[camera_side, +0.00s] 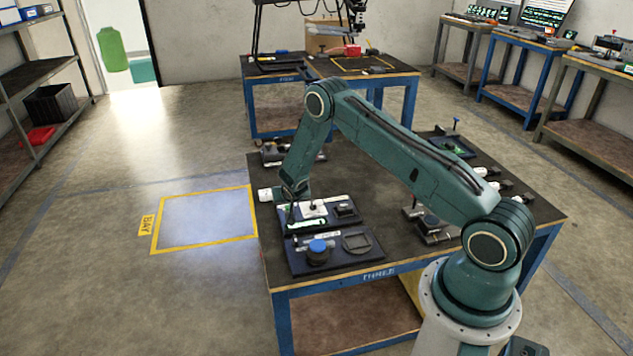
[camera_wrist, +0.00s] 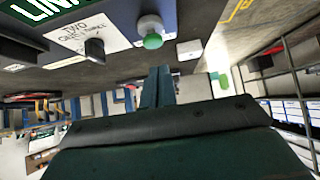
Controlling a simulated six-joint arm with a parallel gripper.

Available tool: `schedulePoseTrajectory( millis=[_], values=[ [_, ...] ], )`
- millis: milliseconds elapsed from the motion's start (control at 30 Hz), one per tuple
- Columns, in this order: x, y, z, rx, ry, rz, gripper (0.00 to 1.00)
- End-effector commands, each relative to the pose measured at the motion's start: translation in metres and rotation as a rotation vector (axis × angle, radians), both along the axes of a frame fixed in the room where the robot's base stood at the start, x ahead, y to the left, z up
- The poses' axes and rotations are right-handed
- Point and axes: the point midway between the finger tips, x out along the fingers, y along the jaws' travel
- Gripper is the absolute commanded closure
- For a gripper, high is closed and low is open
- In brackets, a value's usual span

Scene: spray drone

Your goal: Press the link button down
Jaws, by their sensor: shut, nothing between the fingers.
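The link button (camera_wrist: 152,38) shows in the wrist view as a green cap on a pale round collar, on a dark blue panel (camera_wrist: 185,14). In the side view my gripper (camera_side: 291,218) is low over the panel's left part, and the button cannot be made out there.
Several small devices line the workbench (camera_side: 420,262). A yellow floor outline (camera_side: 205,218) is at left.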

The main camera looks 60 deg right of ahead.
Motion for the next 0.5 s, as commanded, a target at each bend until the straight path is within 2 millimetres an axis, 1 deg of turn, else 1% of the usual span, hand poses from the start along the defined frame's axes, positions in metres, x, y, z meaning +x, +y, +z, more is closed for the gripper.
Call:
schedulePoseTrajectory(
  millis=[33,500],
  values=[
    [0.0,0.001,0.008,-0.002,-0.004,0.001,1.0],
    [-0.031,0.033,0.054,-0.005,-0.008,0.002,1.0]
  ],
)
